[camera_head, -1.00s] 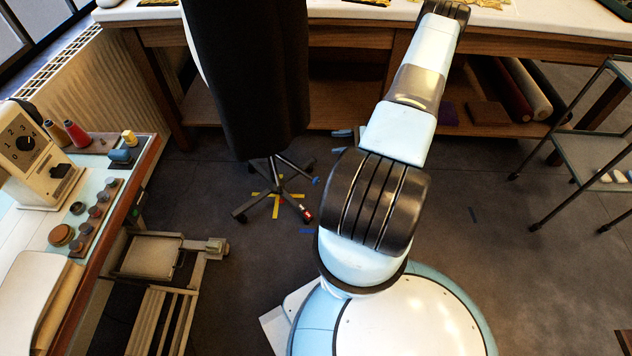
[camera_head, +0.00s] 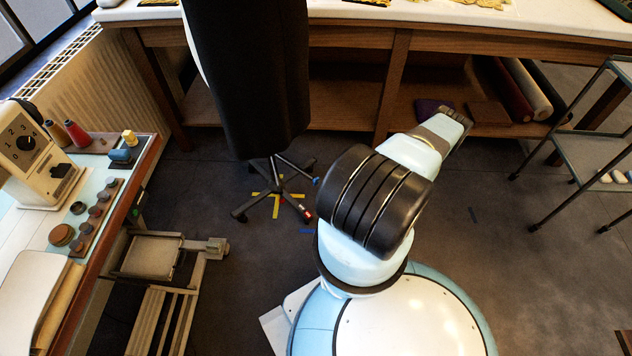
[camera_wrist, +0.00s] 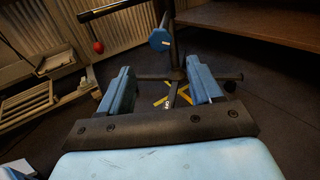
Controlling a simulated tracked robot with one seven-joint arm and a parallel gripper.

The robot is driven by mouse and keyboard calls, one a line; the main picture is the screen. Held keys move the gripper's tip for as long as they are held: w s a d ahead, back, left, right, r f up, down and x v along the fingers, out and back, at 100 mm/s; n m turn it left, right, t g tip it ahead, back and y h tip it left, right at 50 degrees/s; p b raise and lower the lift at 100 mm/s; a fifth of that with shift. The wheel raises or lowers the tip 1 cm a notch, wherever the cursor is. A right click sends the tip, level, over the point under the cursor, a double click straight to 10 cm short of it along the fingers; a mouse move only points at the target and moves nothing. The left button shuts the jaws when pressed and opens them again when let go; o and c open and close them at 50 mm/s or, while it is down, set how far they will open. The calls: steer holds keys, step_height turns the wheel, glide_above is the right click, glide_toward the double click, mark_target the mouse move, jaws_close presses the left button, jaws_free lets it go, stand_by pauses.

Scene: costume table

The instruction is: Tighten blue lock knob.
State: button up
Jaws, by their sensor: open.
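The blue lock knob (camera_wrist: 161,39) shows in the wrist view at the top centre, on the upright post of a wheeled stand (camera_wrist: 175,55). My gripper (camera_wrist: 159,77) is open and empty. Its two blue fingers show left and right, with the knob beyond them and between them in the picture, apart from both. In the head view the stand's wheeled base (camera_head: 276,188) shows under a dark garment form (camera_head: 246,80).
A red ball (camera_wrist: 98,47) hangs beside a dark bar left of the knob. A long work table (camera_head: 350,38) spans the back. A side table (camera_head: 140,175) stands left, and a metal trolley (camera_head: 590,150) right. Floor around the stand is mostly clear.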

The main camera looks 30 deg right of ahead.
mark_target(317, 181)
steer(key=x, duration=1.3)
steer(key=c, duration=0.9)
